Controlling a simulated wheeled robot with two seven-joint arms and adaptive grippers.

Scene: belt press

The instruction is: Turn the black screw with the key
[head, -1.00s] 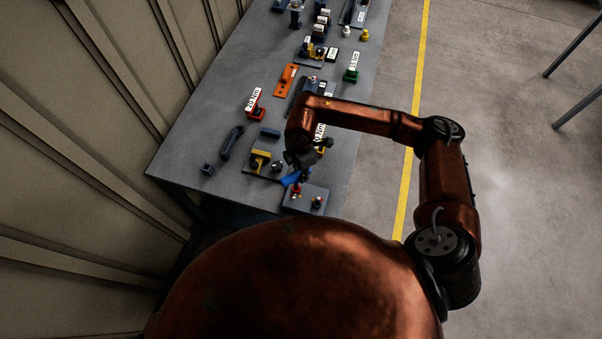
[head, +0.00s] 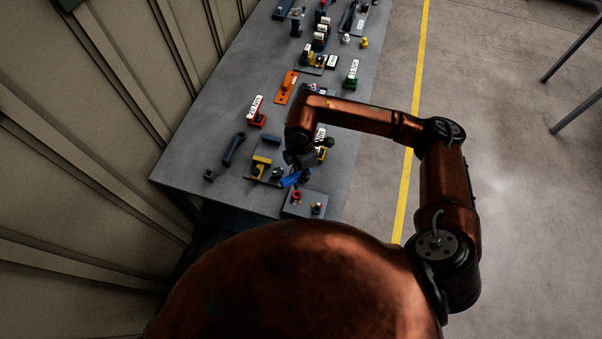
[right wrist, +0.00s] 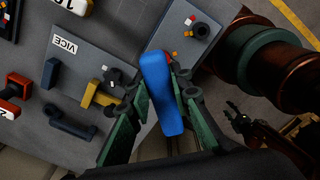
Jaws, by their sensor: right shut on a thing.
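My right gripper (right wrist: 158,110) is shut on a blue-handled piece (right wrist: 162,95), which I take for the key. It also shows in the head view (head: 290,180), under my right wrist. A little red shows beside its far end in the wrist view; I cannot tell what that belongs to. Beyond that end is a small grey plate (head: 301,211) with a red piece (head: 296,195) and a dark round piece (head: 317,208), likely the black screw. The dark piece shows in the wrist view (right wrist: 202,30), apart from the key.
A plate labelled VICE (right wrist: 85,52) carries a yellow block (right wrist: 98,95) and a dark knob (right wrist: 113,76), left of the key. A red labelled holder (head: 257,118) and an orange plate (head: 286,88) stand farther along the grey table (head: 215,120). Floor lies right.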

